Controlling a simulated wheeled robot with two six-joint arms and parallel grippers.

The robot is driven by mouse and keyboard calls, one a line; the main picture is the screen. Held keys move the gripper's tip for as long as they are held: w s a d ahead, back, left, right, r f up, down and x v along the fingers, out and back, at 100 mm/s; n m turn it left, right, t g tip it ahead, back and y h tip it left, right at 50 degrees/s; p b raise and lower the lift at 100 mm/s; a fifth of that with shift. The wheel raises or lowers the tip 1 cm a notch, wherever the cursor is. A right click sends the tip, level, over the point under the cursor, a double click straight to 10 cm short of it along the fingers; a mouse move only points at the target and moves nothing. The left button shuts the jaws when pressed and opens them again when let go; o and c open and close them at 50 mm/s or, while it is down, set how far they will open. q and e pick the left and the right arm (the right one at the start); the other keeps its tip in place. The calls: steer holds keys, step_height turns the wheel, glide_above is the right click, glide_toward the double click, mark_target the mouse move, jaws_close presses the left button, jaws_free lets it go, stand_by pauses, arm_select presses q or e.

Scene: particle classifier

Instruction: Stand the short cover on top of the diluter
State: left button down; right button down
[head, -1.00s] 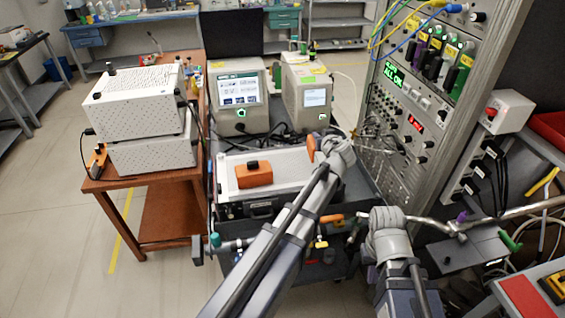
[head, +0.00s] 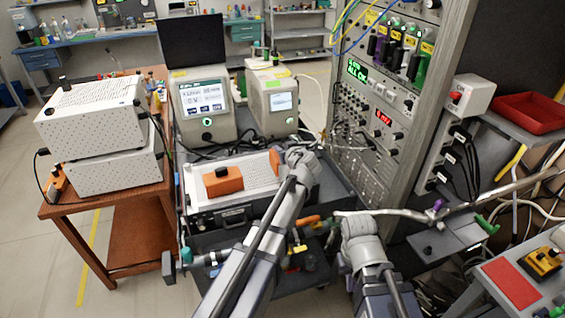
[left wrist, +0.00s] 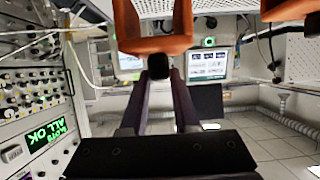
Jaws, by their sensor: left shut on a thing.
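My left gripper (left wrist: 172,82) is shut on the black knob of an orange cover (left wrist: 155,42), which I take to be the short cover. In the head view this cover (head: 275,161) shows as a narrow orange edge beside my left wrist, over the right part of a white box with a perforated top, apparently the diluter (head: 258,172). I cannot tell whether it touches the top. My left fingers are hidden there. A second orange cover with a black knob (head: 224,183) lies on the box's left part; it also shows in the left wrist view (left wrist: 288,10). My right fingers are hidden behind my right wrist.
Two instruments with screens (head: 203,110) (head: 271,103) stand behind the box, with cables between. White perforated boxes (head: 95,115) are stacked on the brown table at left. A tall instrument rack (head: 385,110) stands close on the right.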

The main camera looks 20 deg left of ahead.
arm_select(q)
steer(key=shift+f+b, duration=1.95)
steer(key=shift+r, duration=0.15)
steer(key=c, duration=0.7)
jaws_free()
steer(key=shift+o, duration=0.2)
steer(key=shift+r, duration=0.15)
steer(key=p+v, duration=0.4)
steer(key=v, duration=0.8)
steer(key=shift+p, duration=0.4)
